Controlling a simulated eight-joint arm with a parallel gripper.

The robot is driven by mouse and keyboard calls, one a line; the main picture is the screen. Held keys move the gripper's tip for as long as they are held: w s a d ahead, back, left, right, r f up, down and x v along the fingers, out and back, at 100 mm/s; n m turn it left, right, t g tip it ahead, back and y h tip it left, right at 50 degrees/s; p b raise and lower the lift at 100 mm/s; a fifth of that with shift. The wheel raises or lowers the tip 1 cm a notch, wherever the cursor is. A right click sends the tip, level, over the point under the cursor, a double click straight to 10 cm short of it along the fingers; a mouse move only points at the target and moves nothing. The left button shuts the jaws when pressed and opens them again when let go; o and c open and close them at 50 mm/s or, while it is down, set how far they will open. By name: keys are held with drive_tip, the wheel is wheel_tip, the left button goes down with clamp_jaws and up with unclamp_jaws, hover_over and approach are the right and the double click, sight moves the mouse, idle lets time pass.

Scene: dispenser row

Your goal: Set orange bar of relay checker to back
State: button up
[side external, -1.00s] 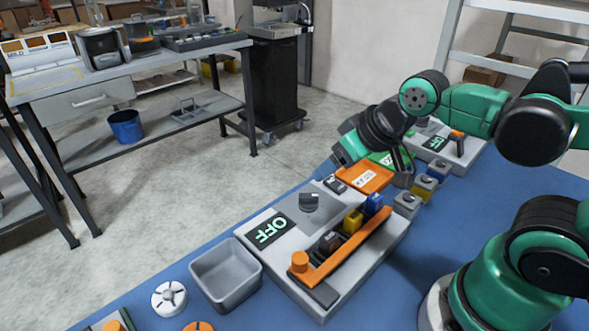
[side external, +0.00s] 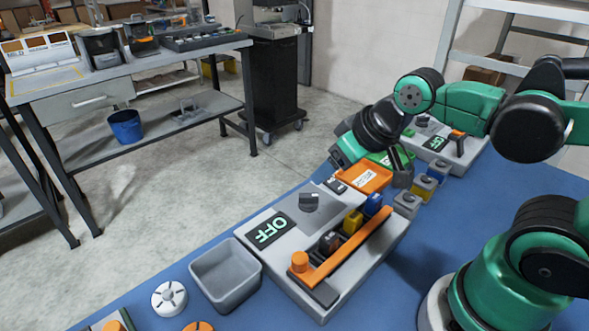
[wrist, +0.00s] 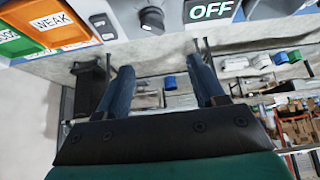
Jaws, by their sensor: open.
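The relay checker is the nearer grey box (side external: 245,222) on the blue table, with a dark display (side external: 271,230) reading OFF. Its orange bar (side external: 352,245) lies low and slanted along the near side, running from an orange knob (side external: 299,261) up to the right. Dark, yellow and blue blocks stand beside the bar. My gripper (wrist: 164,84) is open and empty in the wrist view, below the display (wrist: 208,10) and dark knob (wrist: 150,18). In the side view my arm's end is behind the checker, above the trays; its fingers are hard to make out.
An orange tray labelled WEAK (wrist: 52,22) and a green tray (side external: 394,157) lie behind the checker. Several small blocks (side external: 422,188) stand to their right. A second grey box (side external: 465,150) is at the back. A grey bin (side external: 226,268) and white disc (side external: 169,298) sit front left.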

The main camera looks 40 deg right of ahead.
sight(300, 257)
drive_tip(key=s+a+n+g, duration=0.1)
drive_tip(key=a+g, duration=0.1)
drive_tip(key=a, duration=0.1)
drive_tip(key=s+a+f+n+g, duration=0.1)
drive_tip(key=a+n+g, duration=0.1)
drive_tip(key=a, duration=0.2)
drive_tip(key=s+a+f+n+g, duration=0.1)
drive_tip(key=a+n+g, duration=0.1)
drive_tip(key=a, duration=0.1)
drive_tip(key=shift+s+a+g, duration=0.2)
drive_tip(key=shift+a+g, duration=0.1)
drive_tip(key=shift+g, duration=0.1)
drive_tip(key=shift+f, duration=2.7)
clamp_jaws()
